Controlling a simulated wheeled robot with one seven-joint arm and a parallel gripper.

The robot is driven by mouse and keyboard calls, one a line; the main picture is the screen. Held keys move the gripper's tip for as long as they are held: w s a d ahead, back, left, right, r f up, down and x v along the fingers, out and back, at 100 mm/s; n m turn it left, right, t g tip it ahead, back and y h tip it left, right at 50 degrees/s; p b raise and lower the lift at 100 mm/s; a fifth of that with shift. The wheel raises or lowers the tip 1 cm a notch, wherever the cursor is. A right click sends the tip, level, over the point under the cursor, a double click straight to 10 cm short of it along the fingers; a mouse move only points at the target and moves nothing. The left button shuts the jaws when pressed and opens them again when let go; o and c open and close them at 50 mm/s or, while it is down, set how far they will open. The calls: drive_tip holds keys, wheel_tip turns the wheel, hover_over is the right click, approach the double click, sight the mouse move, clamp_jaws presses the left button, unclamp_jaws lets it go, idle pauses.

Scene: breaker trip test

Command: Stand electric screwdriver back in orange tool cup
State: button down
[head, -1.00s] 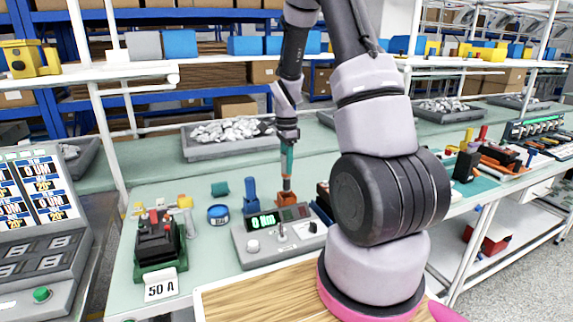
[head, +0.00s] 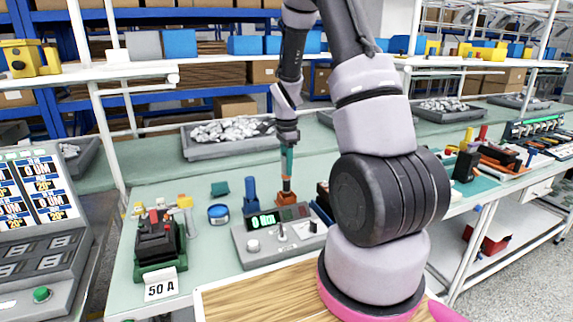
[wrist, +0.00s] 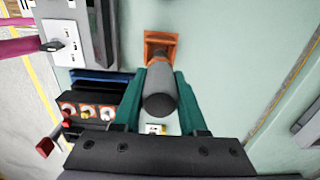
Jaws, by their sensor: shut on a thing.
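My gripper (head: 287,170) points down over the bench in the head view, its teal fingers shut on the electric screwdriver. In the wrist view the screwdriver (wrist: 160,92) is a dark grey cylinder between the two fingers (wrist: 160,80). The orange tool cup (head: 287,197) stands on the bench directly below, behind the grey tester. In the wrist view the cup (wrist: 160,37) shows as a square orange rim at the screwdriver's far end. The screwdriver's lower end meets the cup opening and is hidden there; I cannot tell how deep it sits.
A grey tester (head: 280,238) with a lit green display stands just in front of the cup. A blue upright holder (head: 250,195) and a blue tape roll (head: 218,214) are to its left. A dark breaker in a green fixture (head: 158,245) stands farther left, behind a "50 A" card.

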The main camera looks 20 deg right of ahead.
sight(287, 178)
drive_tip(key=shift+f, duration=2.4)
drive_tip(key=shift+c, duration=1.9)
unclamp_jaws()
wheel_tip(287, 178, up, 11)
drive_tip(key=shift+f, duration=0.1)
